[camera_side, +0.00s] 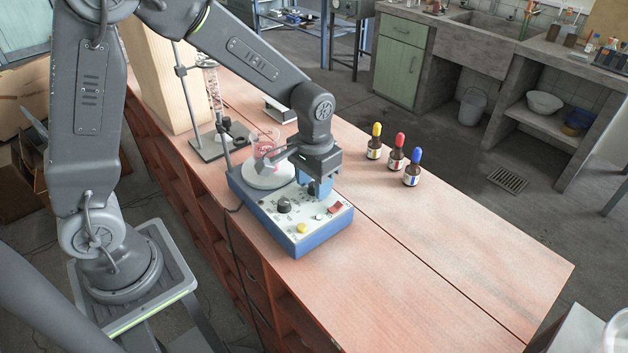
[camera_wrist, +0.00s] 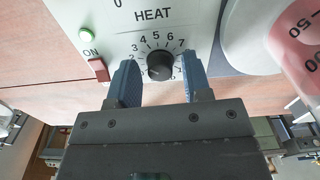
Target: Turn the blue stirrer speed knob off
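The blue stirrer (camera_side: 276,230) stands on the bench with a white top panel and a round white plate (camera_side: 268,176). A black knob (camera_side: 283,205) shows on its panel in the side view; its label is too small to read. In the wrist view, a black knob labelled HEAT (camera_wrist: 160,66) with a number dial lies between the two blue fingers of my gripper (camera_wrist: 159,72). The fingers are open, with a gap on each side of this knob. In the side view my gripper (camera_side: 318,188) hides this part of the panel.
A beaker of pink liquid (camera_side: 265,142) stands on the plate beside my gripper. Several dropper bottles (camera_side: 396,158) stand to the right. The front right bench is clear.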

